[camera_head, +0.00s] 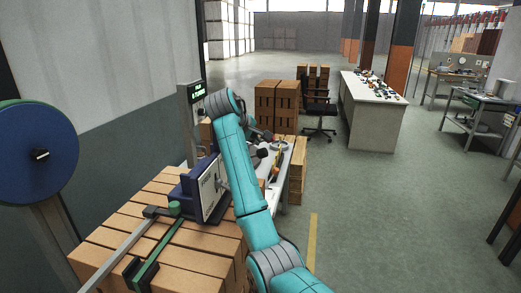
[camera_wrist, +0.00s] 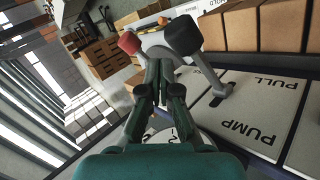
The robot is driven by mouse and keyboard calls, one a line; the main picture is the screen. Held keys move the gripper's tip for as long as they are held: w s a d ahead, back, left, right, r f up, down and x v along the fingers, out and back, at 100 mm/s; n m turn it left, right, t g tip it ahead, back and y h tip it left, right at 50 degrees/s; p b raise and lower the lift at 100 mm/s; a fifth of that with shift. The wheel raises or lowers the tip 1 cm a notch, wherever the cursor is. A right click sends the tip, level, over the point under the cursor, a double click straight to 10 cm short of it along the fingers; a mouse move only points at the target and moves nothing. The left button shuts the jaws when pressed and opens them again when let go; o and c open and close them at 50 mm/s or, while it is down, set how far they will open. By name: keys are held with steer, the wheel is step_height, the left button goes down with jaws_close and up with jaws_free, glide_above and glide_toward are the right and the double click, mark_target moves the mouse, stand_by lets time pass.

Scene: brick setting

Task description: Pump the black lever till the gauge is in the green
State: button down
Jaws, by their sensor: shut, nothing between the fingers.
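In the wrist view, my gripper (camera_wrist: 159,70) has its dark green fingers together and empty. Its tips are beside the lever's black knob (camera_wrist: 183,36), which sits at the end of a grey lever arm (camera_wrist: 208,76). I cannot tell whether they touch. A red knob (camera_wrist: 129,42) is to the left of the tips. The white panel reads PUMP (camera_wrist: 246,131) and PULL. Part of a round dial (camera_wrist: 184,128) shows behind the fingers, its needle and green zone hidden. In the head view, the blue unit with its white face (camera_head: 211,190) is partly behind my arm.
A white table (camera_head: 372,115) stands farther back.

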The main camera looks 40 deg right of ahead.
steer(key=shift+r, duration=0.1)
steer(key=shift+w+a+r, duration=0.25)
steer(key=shift+w+r, duration=0.05)
steer(key=shift+r, duration=0.4)
steer(key=shift+w+a+r, duration=0.2)
steer(key=shift+w+r, duration=0.1)
steer(key=shift+r, duration=0.45)
steer(key=shift+w+a+r, duration=0.25)
steer(key=shift+w+r, duration=0.05)
steer(key=shift+r, duration=0.4)
